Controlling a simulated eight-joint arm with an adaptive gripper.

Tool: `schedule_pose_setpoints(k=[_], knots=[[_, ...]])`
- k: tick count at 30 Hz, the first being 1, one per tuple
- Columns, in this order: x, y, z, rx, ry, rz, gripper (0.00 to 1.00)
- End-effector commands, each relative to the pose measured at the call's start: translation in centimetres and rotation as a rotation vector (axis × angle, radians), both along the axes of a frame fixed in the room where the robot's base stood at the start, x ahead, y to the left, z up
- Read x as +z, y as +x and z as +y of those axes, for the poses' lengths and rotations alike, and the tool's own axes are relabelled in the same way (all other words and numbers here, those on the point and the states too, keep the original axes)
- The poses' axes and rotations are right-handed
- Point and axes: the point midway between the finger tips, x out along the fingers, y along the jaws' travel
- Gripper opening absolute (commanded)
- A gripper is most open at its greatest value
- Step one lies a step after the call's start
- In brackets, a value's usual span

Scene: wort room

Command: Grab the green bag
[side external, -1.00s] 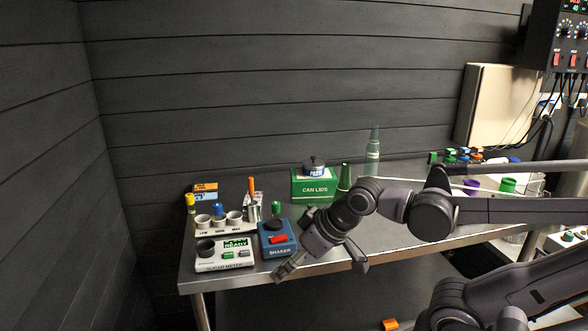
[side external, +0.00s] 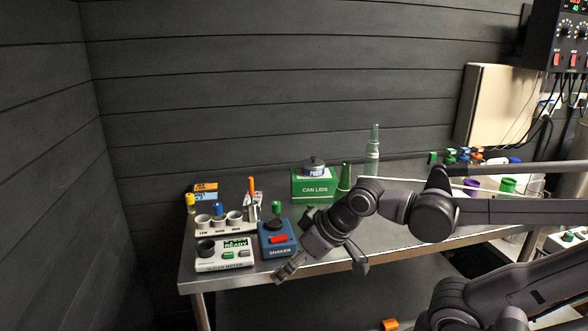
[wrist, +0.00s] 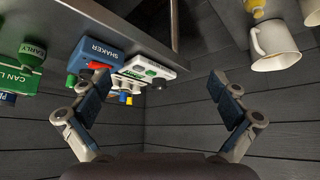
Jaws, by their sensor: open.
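A rounded green thing labelled "EARLY" (wrist: 32,57) is at the left of the wrist view, beside the green CAN LIDS box (wrist: 12,78); it looks like the green bag. In the side view, a small green patch (side external: 311,208) shows behind my gripper, mostly hidden; I cannot tell whether it is the same thing. My gripper (side external: 320,268) hangs at the front edge of the steel table, fingers spread and pointing down. In the wrist view my gripper (wrist: 153,84) is open with nothing between its fingers, and the green thing lies outside them.
The steel table (side external: 400,238) holds a blue shaker (side external: 278,240) and a white sugar meter (side external: 224,256) left of my gripper. The CAN LIDS box (side external: 314,188), a dark green bottle (side external: 344,178) and a clear bottle (side external: 372,155) stand behind. A white mug (wrist: 275,45) shows in the wrist view.

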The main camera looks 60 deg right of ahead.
Motion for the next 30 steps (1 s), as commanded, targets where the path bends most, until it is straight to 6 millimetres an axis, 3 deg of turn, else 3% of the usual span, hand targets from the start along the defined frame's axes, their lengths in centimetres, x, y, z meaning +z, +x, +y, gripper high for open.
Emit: schedule_pose_setpoints(k=[2, 4, 17, 23, 30], knots=[[0.0, 0.0, 0.0, 0.000, 0.000, 0.000, 0.92], [0.0, 0.0, 0.0, 0.000, 0.000, 0.000, 0.72], [0.3, 0.3, -0.4, -0.028, 0.008, 0.010, 0.71], [1.8, 2.7, -3.1, -0.250, 0.065, 0.077, 0.71], [3.2, 6.7, -8.7, -0.665, 0.145, 0.164, 0.71]])
